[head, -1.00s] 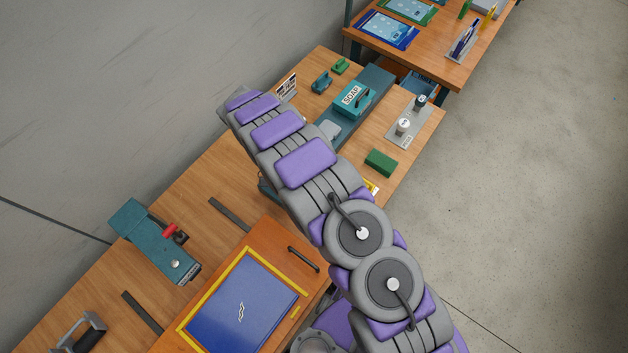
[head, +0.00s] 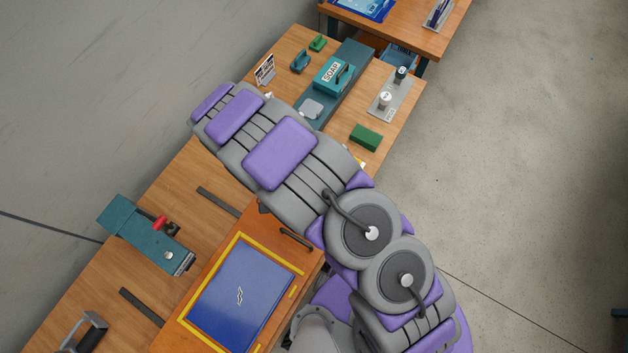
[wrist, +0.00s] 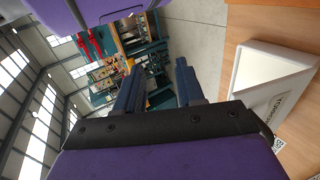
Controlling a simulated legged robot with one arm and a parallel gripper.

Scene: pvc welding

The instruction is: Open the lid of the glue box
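I cannot tell for sure which object is the glue box. A grey plate (head: 378,113) at the far right of the bench holds two small white-and-dark cans (head: 385,98). In the wrist view a white box with a label (wrist: 265,75) sits on a wooden top at the right, apart from my fingers. My gripper (wrist: 158,84) is open, its two dark blue fingers apart with nothing between them. In the head view my arm hides its own end.
A blue panel in a yellow frame (head: 225,305) lies near the front of the bench, with a black handle (head: 296,239) beside it. A teal tool with a red knob (head: 145,238) is at the left. A green block (head: 366,137) lies near the bench's right edge. Floor at right is clear.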

